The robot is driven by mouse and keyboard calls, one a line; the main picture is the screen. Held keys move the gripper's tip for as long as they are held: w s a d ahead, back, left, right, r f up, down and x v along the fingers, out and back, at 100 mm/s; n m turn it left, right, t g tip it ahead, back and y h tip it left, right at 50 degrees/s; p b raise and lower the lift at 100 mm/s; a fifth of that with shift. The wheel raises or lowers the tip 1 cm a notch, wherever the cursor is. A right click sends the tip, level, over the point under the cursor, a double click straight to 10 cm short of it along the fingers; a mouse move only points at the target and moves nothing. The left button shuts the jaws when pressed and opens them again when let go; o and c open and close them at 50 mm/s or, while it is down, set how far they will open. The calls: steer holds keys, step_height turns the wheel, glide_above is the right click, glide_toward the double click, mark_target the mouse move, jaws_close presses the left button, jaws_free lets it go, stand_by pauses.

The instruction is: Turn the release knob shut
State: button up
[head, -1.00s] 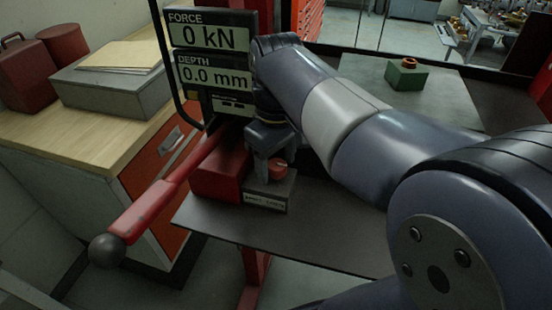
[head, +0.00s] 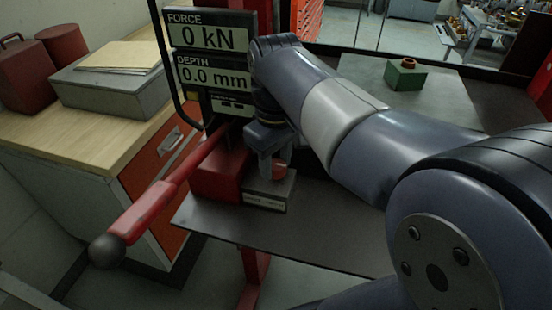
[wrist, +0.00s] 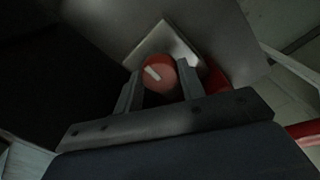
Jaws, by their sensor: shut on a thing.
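The release knob (head: 279,170) is a small red round knob on a grey block beside a red housing. In the wrist view the knob (wrist: 160,72) shows a white pointer mark slanting across its face. My gripper (head: 270,164) points down over the block, its fingers at the knob. In the wrist view my gripper (wrist: 159,80) has one finger on each side of the knob and is shut on it. In the head view the fingers partly hide the knob. The label on the block's front is too small to read.
A red lever with a black ball end (head: 107,251) reaches out front left. Display panels (head: 212,62) reading 0 kN and 0.0 mm stand behind my gripper. A green block (head: 406,76) sits on the bench at the back right. The grey shelf (head: 330,238) right of the knob is clear.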

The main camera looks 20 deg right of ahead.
steer(key=m+p, duration=0.2)
steer(key=m, duration=0.2)
steer(key=shift+r, duration=0.15)
steer(key=m+p, duration=0.2)
steer(key=m, duration=0.2)
steer(key=shift+m, duration=0.3)
steer(key=m+p, duration=0.1)
steer(key=m, duration=0.3)
steer(key=shift+m+p, duration=0.85)
steer(key=shift+m, duration=1.65)
steer(key=o, duration=1)
